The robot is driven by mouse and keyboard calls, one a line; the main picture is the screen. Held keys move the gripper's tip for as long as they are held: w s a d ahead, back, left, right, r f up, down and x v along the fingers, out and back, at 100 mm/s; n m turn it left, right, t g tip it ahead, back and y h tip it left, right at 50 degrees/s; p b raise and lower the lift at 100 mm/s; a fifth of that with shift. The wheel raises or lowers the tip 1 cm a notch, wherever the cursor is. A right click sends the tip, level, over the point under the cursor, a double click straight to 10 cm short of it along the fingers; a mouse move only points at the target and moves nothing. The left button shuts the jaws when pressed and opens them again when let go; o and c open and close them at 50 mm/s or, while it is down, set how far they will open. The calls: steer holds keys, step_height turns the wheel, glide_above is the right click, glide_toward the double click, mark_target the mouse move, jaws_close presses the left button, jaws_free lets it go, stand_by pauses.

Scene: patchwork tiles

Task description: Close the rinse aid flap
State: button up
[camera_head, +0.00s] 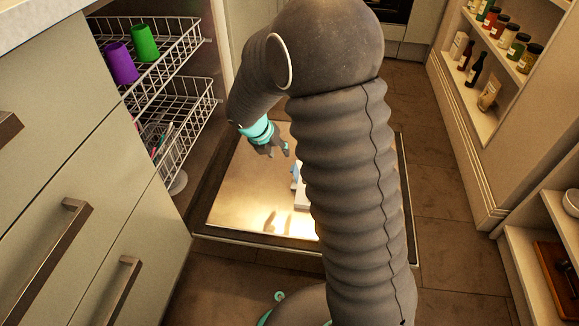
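The dishwasher door (238,195) lies open and flat, low over the floor, with a shiny inner face. A small pale dispenser part (300,193) sits on that face, with a bluish piece at its upper end. My arm hides its right side, so I cannot tell for sure which piece is the rinse aid flap or how far it stands open. My gripper (273,150) hangs above the door, up and to the left of the dispenser and apart from it. It is small and dark here, and its finger gap is unclear.
Two pulled-out dishwasher racks (180,85) stand at the left, the upper holding a purple cup (120,63) and a green cup (145,43). Drawers with handles (62,240) are at the near left. Shelves with jars (490,60) line the right. Tiled floor (450,240) is clear there.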

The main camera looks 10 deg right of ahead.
mark_target(292, 167)
steer(key=b+x, duration=0.3)
steer(key=x, duration=0.9)
steer(key=shift+f, duration=0.15)
jaws_close()
